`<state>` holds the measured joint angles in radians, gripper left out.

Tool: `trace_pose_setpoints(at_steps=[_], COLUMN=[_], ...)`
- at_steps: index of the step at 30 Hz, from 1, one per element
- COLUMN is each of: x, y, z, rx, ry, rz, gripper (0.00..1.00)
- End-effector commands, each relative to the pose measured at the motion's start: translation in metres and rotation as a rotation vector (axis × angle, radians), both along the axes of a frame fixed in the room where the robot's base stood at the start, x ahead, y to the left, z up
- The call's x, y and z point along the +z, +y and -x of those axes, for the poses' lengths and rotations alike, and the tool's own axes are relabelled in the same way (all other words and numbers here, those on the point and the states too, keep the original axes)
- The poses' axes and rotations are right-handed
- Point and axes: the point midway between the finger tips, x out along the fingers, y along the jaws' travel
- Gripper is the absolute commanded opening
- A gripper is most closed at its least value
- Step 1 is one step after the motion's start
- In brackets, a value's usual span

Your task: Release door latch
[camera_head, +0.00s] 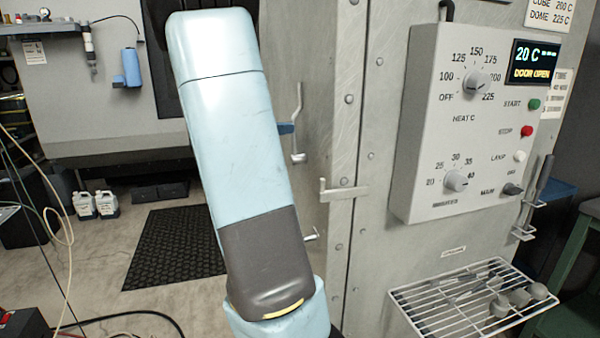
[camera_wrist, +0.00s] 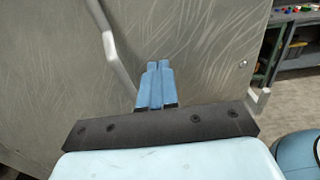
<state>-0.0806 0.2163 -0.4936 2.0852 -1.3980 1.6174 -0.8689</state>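The grey metal door (camera_head: 322,70) stands behind my arm, and its scratched face fills much of the wrist view (camera_wrist: 210,50). A bent metal latch handle (camera_head: 298,108) is on it; in the wrist view the handle (camera_wrist: 118,58) runs down just left of my fingers. My gripper (camera_wrist: 158,68) has its blue fingers together, beside the handle; I cannot tell if they touch it. In the head view only a bit of blue finger (camera_head: 286,128) shows past my arm. A small metal catch (camera_head: 342,190) sits near the door edge, also seen in the wrist view (camera_wrist: 259,102).
The control box (camera_head: 485,130) reads 20 C and DOOR OPEN. A wire rack (camera_head: 470,290) with small parts juts out below it. A black mat (camera_head: 175,245), white jugs (camera_head: 95,205) and hoses lie at left. A workbench (camera_wrist: 295,40) stands beyond the door.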

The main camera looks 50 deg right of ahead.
Motion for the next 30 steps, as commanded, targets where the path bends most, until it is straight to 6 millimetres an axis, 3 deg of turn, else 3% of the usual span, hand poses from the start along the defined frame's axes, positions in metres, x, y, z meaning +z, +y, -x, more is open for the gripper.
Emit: trace_pose_setpoints(at_steps=[30], x=[0.0], y=[0.07], z=[-0.026], rx=[0.001], ry=[0.0], rz=[0.0], gripper=[0.0])
